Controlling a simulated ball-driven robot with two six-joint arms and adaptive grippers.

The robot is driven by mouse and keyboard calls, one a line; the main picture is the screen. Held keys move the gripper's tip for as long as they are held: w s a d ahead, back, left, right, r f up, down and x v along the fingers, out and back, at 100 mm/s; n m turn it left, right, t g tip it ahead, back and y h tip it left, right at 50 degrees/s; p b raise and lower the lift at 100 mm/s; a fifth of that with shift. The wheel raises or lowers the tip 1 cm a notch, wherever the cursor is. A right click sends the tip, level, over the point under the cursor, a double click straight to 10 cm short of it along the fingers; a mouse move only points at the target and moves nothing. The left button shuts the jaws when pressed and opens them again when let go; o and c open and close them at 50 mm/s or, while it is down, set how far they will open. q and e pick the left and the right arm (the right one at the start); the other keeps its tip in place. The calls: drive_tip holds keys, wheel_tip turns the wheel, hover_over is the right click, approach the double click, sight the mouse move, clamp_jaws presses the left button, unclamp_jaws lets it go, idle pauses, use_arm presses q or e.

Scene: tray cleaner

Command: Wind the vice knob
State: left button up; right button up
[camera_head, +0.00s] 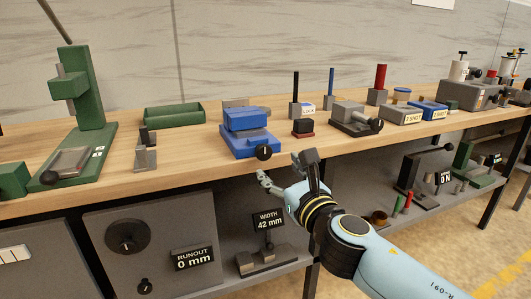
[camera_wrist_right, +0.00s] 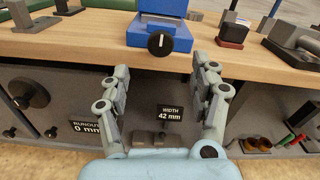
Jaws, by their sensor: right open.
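The blue vice (camera_head: 249,134) stands near the front edge of the wooden bench. Its black knob (camera_head: 264,152) with a white mark faces forward. In the right wrist view the knob (camera_wrist_right: 160,43) sits above and between the fingertips, with its white mark upright. My right gripper (camera_head: 285,168) is open and empty, low in front of the bench edge, apart from the knob. In the right wrist view its two fingers (camera_wrist_right: 160,82) are spread wide. My left gripper is in neither view.
A green press (camera_head: 88,100) and a green tray (camera_head: 173,114) stand left of the vice. A dark red-based block (camera_head: 303,128) and a grey vice-like fixture (camera_head: 352,120) stand right. Below, a sign (camera_head: 268,220) reads "WIDTH 42 mm". Another sign (camera_head: 194,258) reads "RUNOUT 0 mm".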

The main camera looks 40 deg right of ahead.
sight(265, 154)
drive_tip(key=x, duration=0.9)
drive_tip(key=shift+d, duration=0.1)
drive_tip(key=shift+s, duration=0.1)
drive_tip(key=shift+f, duration=0.1)
drive_tip(key=c, duration=1.2)
